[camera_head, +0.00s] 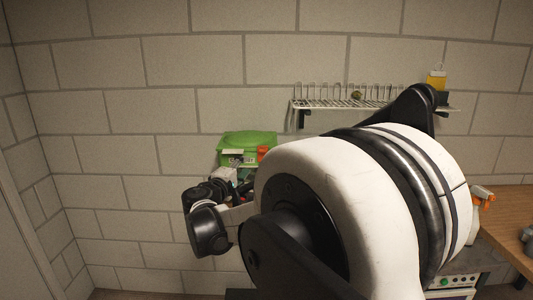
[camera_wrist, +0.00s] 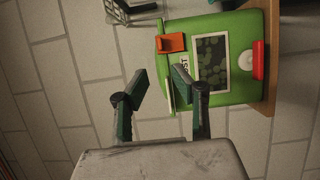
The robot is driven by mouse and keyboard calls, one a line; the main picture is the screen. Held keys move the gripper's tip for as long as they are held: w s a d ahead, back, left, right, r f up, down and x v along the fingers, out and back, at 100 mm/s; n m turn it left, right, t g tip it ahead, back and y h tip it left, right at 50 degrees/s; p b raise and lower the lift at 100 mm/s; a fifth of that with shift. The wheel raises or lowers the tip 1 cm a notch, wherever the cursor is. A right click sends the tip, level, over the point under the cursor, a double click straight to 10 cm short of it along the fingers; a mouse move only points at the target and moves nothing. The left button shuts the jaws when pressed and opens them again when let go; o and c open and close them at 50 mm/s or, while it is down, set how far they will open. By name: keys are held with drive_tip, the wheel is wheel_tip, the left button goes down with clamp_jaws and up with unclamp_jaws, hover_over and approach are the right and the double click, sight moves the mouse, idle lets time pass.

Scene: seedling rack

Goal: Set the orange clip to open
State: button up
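The orange clip (camera_wrist: 172,42) is a small block on the edge of a green box (camera_wrist: 222,22) in the wrist view, which shows the box turned sideways. In the head view the clip (camera_head: 263,152) is on the right part of the box front (camera_head: 232,141). My gripper (camera_wrist: 160,86) is open, with a clear gap between its two dark green fingers and nothing in it. The fingers point toward the box edge. The clip lies beyond the fingertips and looks apart from them. In the head view my arm hides much of the area below the box.
The box front has a dark window (camera_wrist: 212,67) and a red strip (camera_wrist: 259,60). A wooden table (camera_head: 510,215) is at right. Brick wall lies behind everything.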

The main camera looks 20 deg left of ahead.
drive_tip(key=w, duration=1.3)
drive_tip(key=shift+d+p, duration=0.4)
drive_tip(key=shift+p, duration=0.05)
clamp_jaws()
